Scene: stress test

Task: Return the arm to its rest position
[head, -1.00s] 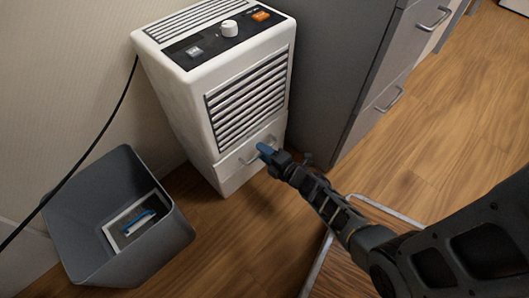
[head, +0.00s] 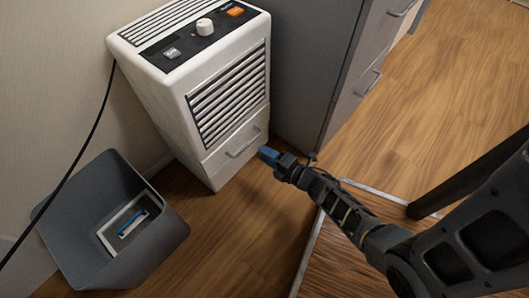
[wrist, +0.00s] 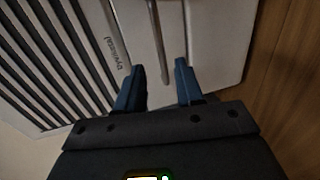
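My gripper (head: 268,154) is at the end of my extended arm, just right of the white appliance's lower front in the head view. In the wrist view its two blue fingers (wrist: 160,88) stand apart with nothing between them. The white appliance (head: 165,105) has a slatted front grille and a lower drawer with a handle (head: 242,144). The drawer front also shows beyond the fingers in the wrist view (wrist: 222,50). The drawer looks closed. My fingers look clear of the handle.
A grey bin (head: 75,225) with a framed item (head: 125,222) inside stands at the lower left. A grey cabinet (head: 315,70) stands right of the appliance. A black cord (head: 85,150) hangs along the wall. Wooden floor (head: 440,80) is open at the upper right.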

